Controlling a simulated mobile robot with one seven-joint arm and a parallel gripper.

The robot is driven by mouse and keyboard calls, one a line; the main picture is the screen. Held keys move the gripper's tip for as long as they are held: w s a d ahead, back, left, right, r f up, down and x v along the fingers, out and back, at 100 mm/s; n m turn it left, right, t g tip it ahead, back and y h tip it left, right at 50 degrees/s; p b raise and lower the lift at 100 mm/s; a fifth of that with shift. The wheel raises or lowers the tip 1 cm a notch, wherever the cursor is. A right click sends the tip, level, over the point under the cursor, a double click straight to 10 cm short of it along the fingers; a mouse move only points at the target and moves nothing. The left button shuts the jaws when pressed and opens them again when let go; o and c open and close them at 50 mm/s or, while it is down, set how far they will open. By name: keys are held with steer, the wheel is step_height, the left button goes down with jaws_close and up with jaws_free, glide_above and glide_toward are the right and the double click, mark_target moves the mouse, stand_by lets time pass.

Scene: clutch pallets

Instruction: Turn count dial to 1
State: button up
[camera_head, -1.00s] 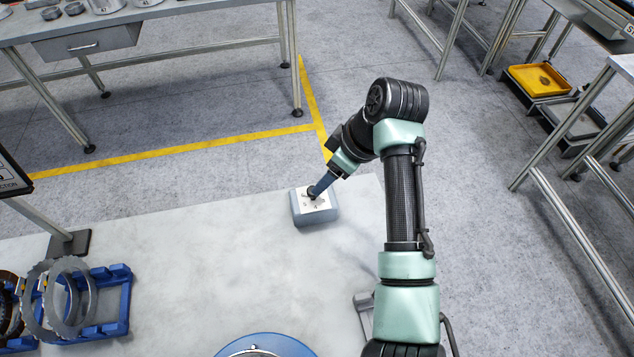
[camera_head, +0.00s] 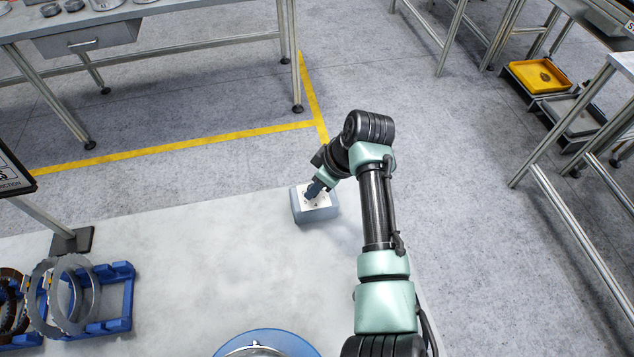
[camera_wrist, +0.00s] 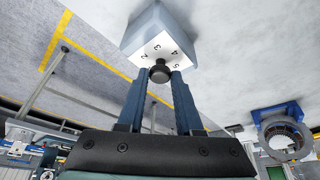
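The count dial is a small black round knob on the white numbered face of a grey-blue box (camera_head: 316,211) at the far edge of the pale table. In the wrist view the knob (camera_wrist: 160,74) sits between the two blue fingertips of my gripper (camera_wrist: 160,76), which appear to touch it on both sides. The numerals 2, 3, 4 and 5 show on the face beyond the knob. The numeral 1 and any pointer mark are not visible. In the head view my gripper (camera_head: 315,189) comes down on the dial at a slant and covers much of it.
A blue rack (camera_head: 120,300) with metal rings stands at the table's left, near a sign on a post (camera_head: 45,220). A round blue-rimmed fixture (camera_head: 265,341) is at the front. The table between them is clear.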

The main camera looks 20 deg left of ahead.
jaws_close()
steer(key=shift+r+m+p, duration=0.1)
steer(key=shift+m+p, duration=0.2)
steer(key=shift+p, duration=0.05)
steer(key=shift+s+a+m+t+p, duration=0.15)
steer(key=shift+m+t+p, duration=0.35)
steer(key=shift+m+p, duration=0.35)
steer(key=m+t+h+p, duration=0.1)
steer(key=m+p, duration=0.1)
steer(key=m, duration=0.1)
steer(key=shift+s+r+m+p, duration=0.1)
steer(key=shift+m+p, duration=0.15)
steer(key=shift+p, duration=0.1)
steer(key=m+h+p, duration=0.1)
steer(key=m, duration=0.2)
steer(key=m+t+p, duration=0.1)
steer(key=m, duration=0.1)
steer(key=shift+a+m+h, duration=0.15)
steer(key=shift+m+h, duration=0.25)
steer(key=shift+f+t, duration=0.2)
steer(key=shift+t, duration=0.1)
steer(key=o, duration=0.6)
jaws_free()
